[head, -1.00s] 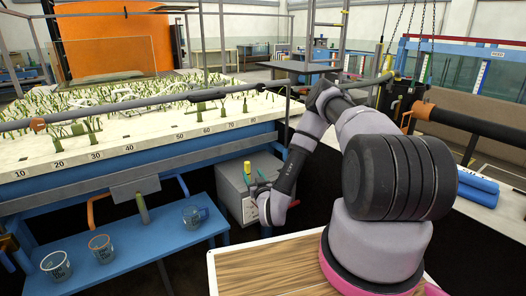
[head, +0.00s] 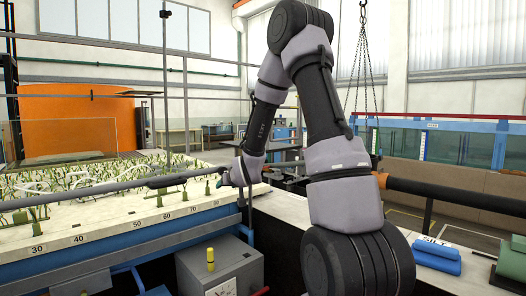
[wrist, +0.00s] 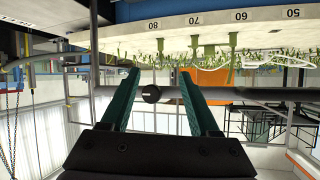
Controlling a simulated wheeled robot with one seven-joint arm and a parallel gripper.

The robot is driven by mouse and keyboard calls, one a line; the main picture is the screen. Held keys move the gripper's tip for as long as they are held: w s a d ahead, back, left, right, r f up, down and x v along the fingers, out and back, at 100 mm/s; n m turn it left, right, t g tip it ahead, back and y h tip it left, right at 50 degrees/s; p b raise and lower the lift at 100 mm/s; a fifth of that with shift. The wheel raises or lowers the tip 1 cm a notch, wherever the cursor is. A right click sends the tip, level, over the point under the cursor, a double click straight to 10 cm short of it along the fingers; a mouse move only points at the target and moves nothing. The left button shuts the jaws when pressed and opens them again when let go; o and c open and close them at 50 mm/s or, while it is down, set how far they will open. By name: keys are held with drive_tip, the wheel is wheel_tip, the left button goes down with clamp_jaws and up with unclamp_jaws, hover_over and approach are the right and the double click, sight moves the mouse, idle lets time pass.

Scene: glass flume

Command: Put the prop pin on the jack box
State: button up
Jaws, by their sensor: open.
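A short yellow pin (head: 210,258), which I take to be the prop pin, stands upright on top of the grey jack box (head: 240,262) at the bottom of the head view. My gripper (head: 221,181) is above and beyond the box, apart from the pin, beside the grey rail at the flume's edge. In the wrist view my gripper (wrist: 158,84) is open, its two green fingers apart. A dark round knob (wrist: 152,93) shows between the fingers in line with the rail; I cannot tell its depth. Neither pin nor box shows in the wrist view.
A long grey rail (head: 95,189) runs along the flume bed (head: 110,225), with plant stems on it. A blue beam (head: 150,240) lies below its edge. A dark bar (head: 450,198) crosses at right, above blue rolls (head: 436,256) on a pale ledge.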

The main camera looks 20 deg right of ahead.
drive_tip(key=s+r+m+g, duration=0.1)
drive_tip(key=s+r+g, duration=0.1)
drive_tip(key=s+r, duration=0.7)
drive_tip(key=s+r+m+g+y, duration=0.1)
drive_tip(key=s+r, duration=0.3)
drive_tip(key=s, duration=0.9)
drive_tip(key=s+r+m+g, duration=0.1)
drive_tip(key=s+r, duration=0.4)
drive_tip(key=s, duration=0.8)
drive_tip(key=shift+s+a+g+y, duration=0.3)
drive_tip(key=shift+a+g+y, duration=0.15)
drive_tip(key=shift+g, duration=0.35)
